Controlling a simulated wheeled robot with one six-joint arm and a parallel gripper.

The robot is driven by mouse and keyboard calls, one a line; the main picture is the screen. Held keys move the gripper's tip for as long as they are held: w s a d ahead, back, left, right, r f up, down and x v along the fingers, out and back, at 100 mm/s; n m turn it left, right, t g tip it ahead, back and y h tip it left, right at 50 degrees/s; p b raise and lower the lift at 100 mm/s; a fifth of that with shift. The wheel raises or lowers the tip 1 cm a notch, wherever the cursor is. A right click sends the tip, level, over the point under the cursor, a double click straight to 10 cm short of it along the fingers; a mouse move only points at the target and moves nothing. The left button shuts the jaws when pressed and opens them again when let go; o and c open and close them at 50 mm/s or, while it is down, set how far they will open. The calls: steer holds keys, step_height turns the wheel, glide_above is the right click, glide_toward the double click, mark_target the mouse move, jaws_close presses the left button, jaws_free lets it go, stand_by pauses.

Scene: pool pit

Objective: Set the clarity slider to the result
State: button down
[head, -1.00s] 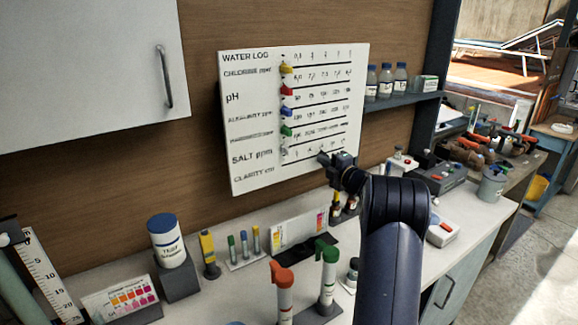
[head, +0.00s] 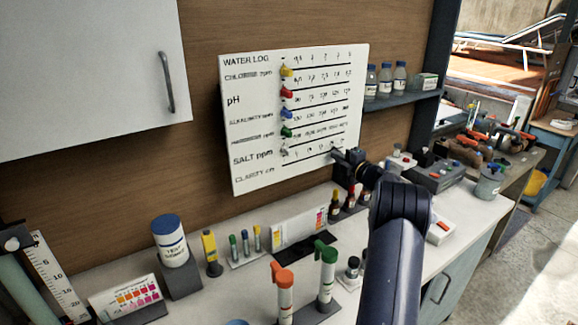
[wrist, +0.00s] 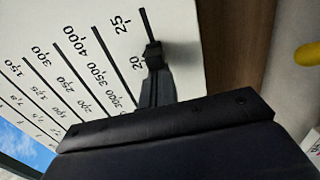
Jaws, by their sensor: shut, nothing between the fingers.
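The white water log board (head: 240,130) hangs on the wood wall and has several slider rows, with clarity labelled at the bottom. Yellow (head: 286,71), red (head: 287,92), blue (head: 286,113) and green (head: 286,132) knobs sit at the left ends of upper rows. A small grey piece (head: 284,152) shows below them. My gripper (head: 338,152) is shut at the right part of the lowest track. In the wrist view my gripper tips (wrist: 152,52) lie over that track (wrist: 144,24), between the 20 and 25 marks. I cannot make out the clarity knob separately from the dark tips.
The counter below holds orange (head: 284,285) and green-topped (head: 326,272) tubes, a test jar (head: 170,240) and small dropper bottles (head: 350,197). A shelf (head: 400,100) with bottles stands right of the board. A white cabinet (head: 90,60) is at upper left.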

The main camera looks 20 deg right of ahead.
steer(key=s+d+b, duration=0.3)
steer(key=s, duration=0.3)
steer(key=shift+s+d, duration=0.15)
steer(key=shift+s, duration=0.15)
stand_by(1.2)
steer(key=w+p, duration=0.4)
steer(key=w, duration=0.3)
stand_by(0.4)
steer(key=shift+w, duration=0.1)
